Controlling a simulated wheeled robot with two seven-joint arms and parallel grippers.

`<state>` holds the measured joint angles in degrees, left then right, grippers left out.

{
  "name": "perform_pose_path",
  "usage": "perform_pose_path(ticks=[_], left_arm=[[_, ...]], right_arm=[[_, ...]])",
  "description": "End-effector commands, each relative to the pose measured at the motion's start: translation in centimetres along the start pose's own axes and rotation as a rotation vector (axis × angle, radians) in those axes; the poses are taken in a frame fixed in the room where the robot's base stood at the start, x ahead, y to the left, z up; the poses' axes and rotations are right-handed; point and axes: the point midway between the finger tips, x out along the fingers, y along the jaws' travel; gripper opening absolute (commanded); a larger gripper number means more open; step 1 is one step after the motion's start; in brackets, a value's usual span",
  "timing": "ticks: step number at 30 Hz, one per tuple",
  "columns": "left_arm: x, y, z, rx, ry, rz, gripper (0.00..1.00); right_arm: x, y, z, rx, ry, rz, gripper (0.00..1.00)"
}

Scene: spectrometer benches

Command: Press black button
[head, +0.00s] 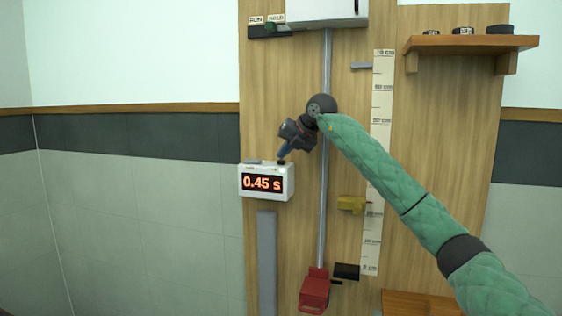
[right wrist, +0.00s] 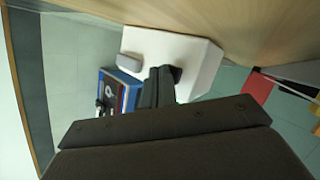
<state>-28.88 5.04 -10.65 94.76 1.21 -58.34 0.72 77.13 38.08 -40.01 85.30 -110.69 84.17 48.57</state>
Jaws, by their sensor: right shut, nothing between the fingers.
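A white timer box (head: 266,181) on the wooden panel shows "0.45 s" in orange digits. On its top are a grey bar-like key (head: 254,162) at the left and a small black button (head: 281,162) at the right. My right gripper (head: 283,154) is shut and empty, pointing down with its tips at or just above the black button. In the right wrist view the gripper tips (right wrist: 162,72) lie beside the black button (right wrist: 176,74), on the white box top (right wrist: 195,57). Whether they touch cannot be told. My left gripper is not in view.
A vertical metal rod (head: 327,200) runs beside the timer, with a ruler (head: 376,160) to its right. A shelf (head: 470,42) holds black items. Bare wall lies left of the timer.

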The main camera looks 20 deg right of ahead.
Motion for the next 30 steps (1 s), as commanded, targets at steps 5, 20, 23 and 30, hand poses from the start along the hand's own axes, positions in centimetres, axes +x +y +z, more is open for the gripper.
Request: perform_pose_path(ticks=[5,20,23,30], left_arm=[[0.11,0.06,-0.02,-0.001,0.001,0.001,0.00],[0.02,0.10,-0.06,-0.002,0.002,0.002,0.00],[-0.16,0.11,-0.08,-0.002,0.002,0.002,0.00],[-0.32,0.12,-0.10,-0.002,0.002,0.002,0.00]], right_arm=[[0.16,-0.12,-0.12,0.000,0.000,0.000,0.00],[0.03,-0.03,-0.01,0.000,0.000,0.000,0.00],[-0.28,0.20,0.23,0.000,0.000,0.000,0.00],[-0.63,0.46,0.50,0.000,0.000,-0.001,0.00]])
